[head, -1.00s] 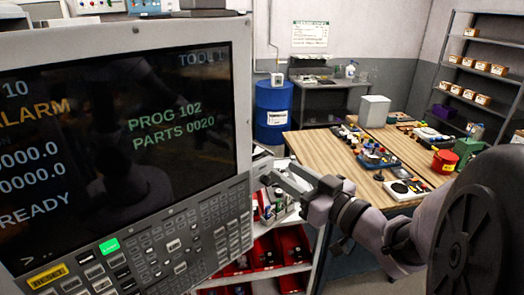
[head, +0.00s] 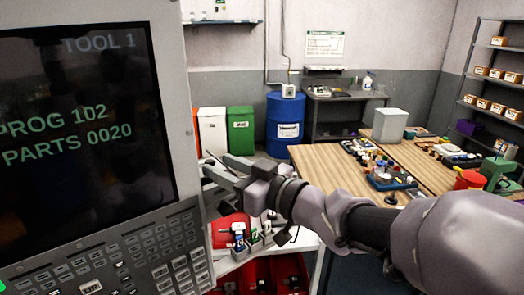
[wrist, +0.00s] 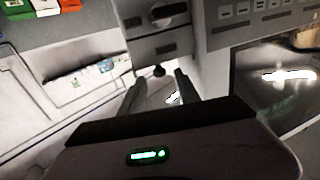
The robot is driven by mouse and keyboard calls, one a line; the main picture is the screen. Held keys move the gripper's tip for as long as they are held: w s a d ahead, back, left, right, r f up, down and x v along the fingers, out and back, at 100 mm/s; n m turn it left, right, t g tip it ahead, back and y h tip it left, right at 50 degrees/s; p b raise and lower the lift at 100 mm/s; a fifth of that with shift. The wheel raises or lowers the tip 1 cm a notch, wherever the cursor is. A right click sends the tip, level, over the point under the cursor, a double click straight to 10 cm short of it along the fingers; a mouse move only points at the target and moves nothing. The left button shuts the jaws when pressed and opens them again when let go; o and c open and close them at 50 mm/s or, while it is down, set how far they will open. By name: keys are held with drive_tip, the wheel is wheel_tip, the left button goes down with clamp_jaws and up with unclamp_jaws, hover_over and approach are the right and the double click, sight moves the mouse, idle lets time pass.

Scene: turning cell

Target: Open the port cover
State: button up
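In the wrist view, a grey flap (wrist: 160,48) with a small dark knob (wrist: 159,71) at its lower edge is on the side of the control cabinet; it looks like the port cover and appears closed. A dark oval fitting (wrist: 168,13) sits just above it. My gripper (wrist: 158,83) is open and empty, with the knob ahead of and roughly between its fingertips; I cannot tell whether they touch. In the head view, my gripper (head: 208,172) reaches to the right edge of the control panel (head: 166,120), and the flap is hidden there.
The control panel with screen and keys fills the left of the head view. Below my gripper is a cart with red bins (head: 290,272) and small tools. A wooden table (head: 330,165) with parts stands right. A blue drum (head: 285,125) and coloured bins (head: 240,130) stand behind.

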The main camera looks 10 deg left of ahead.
sight(212, 162)
drive_tip(key=x, duration=0.4)
drive_tip(key=shift+w+a, duration=0.1)
drive_tip(key=shift+a, duration=0.1)
clamp_jaws()
idle(1.2)
